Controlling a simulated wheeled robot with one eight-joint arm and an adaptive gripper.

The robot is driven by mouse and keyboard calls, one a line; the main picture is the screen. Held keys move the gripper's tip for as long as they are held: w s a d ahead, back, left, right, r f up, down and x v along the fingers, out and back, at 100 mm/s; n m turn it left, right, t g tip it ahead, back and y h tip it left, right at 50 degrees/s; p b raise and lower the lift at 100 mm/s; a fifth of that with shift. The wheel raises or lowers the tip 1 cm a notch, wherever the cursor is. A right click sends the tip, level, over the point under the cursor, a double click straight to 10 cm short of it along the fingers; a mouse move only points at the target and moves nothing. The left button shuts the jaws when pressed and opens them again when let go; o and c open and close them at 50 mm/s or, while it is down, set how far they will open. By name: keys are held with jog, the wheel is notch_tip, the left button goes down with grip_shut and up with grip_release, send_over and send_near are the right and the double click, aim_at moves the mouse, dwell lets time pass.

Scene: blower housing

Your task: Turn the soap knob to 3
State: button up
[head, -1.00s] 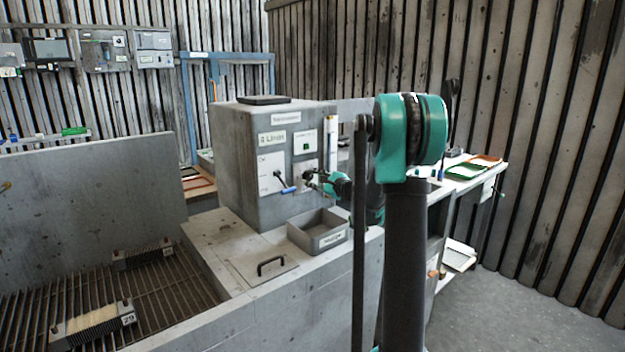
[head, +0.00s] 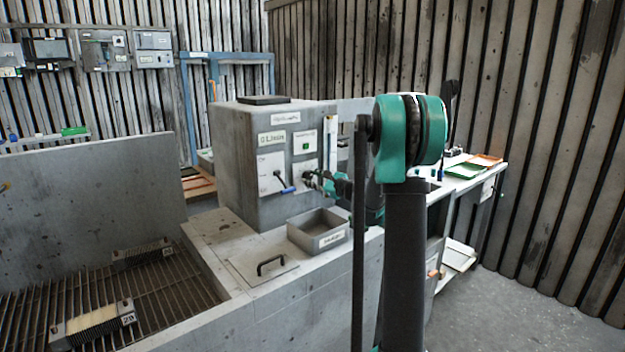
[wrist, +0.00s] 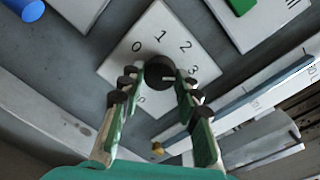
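The soap knob (wrist: 159,68) is a dark round knob on a white dial plate (wrist: 152,32) in the wrist view. The figures 0, 1, 2 and 3 show around it, and the plate looks tilted in this view. Lower figures are partly hidden by the fingers. My gripper (wrist: 160,75) has one finger on each side of the knob, and the fingertips appear to touch it. The knob's pointer mark cannot be made out. In the head view my gripper (head: 312,180) is at the front of the grey machine box (head: 238,165), and it hides the knob.
A blue-tipped lever (head: 287,190) sits just left of my gripper; its blue end also shows in the wrist view (wrist: 28,8). A green button (head: 306,146) is above. A grey open tray (head: 318,238) stands below. A ruled gauge strip (wrist: 245,105) runs to the right.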

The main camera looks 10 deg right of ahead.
jog(key=o, duration=0.5)
jog(key=shift+s+d, duration=0.1)
jog(key=v, duration=1.1)
jog(key=shift+s+d+r, duration=0.1)
jog(key=shift+s+d, duration=0.15)
jog(key=shift+s, duration=0.1)
jog(key=shift+s+d, duration=0.1)
